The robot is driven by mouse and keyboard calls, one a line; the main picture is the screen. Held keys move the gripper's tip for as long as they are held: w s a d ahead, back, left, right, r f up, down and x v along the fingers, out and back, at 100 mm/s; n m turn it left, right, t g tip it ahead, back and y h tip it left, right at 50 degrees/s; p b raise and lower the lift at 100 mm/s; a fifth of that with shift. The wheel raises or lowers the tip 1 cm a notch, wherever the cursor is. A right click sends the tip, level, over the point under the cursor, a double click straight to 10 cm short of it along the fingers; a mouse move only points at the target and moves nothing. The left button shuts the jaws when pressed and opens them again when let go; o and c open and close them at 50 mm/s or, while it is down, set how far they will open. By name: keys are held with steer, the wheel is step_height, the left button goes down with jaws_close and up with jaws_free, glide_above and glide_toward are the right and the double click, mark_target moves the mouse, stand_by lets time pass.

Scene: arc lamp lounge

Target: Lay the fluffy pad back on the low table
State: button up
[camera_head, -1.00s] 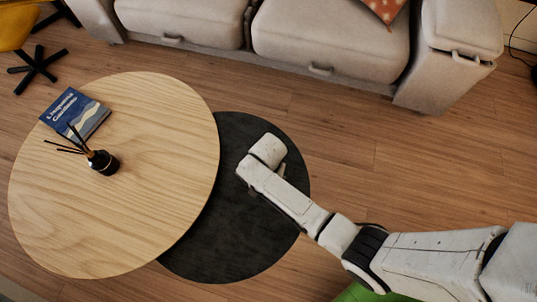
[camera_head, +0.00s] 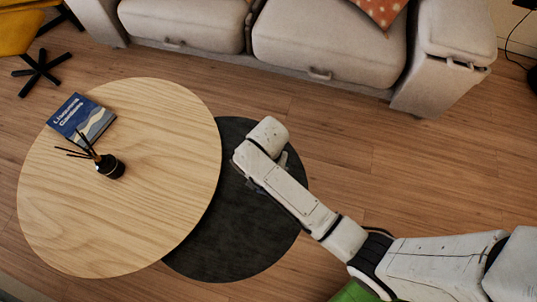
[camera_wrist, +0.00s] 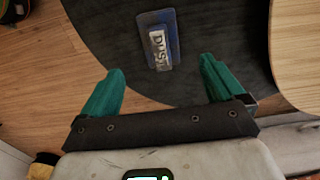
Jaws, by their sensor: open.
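The low table is a dark round top (camera_head: 225,245), partly under the higher wooden top; its dark surface also fills much of the wrist view (camera_wrist: 225,30). A small blue pad-like thing (camera_wrist: 158,40) with a white label reading "DUST" shows against the dark top in the wrist view and seems to lie on it. I cannot make out fluff on it. My gripper (camera_wrist: 162,64) has its two green fingers wide apart, one to each side and nearer than the blue thing, with nothing between them. In the head view my arm hides the blue thing and the fingers.
The higher round wooden table (camera_head: 120,210) overlaps the dark top on the left. It carries a book (camera_head: 82,118) and a dark reed diffuser (camera_head: 110,167). A beige sofa (camera_head: 330,45) stands behind. Wooden floor (camera_head: 400,170) is clear to the right. Something green (camera_head: 352,292) shows at the bottom edge.

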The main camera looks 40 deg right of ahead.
steer(key=shift+r, duration=0.45)
steer(key=shift+s, duration=0.1)
steer(key=s+d+r+n, duration=0.4)
steer(key=s+r+n, duration=0.1)
steer(key=s, duration=0.3)
steer(key=s+d+r+n+t, duration=0.1)
steer(key=s+d+r+n, duration=0.3)
steer(key=s, duration=0.4)
steer(key=shift+r+n, duration=0.7)
steer(key=shift+s+r, duration=0.1)
step_height(320, 180, up, 9)
steer(key=p, duration=0.9)
steer(key=shift+f, duration=0.2)
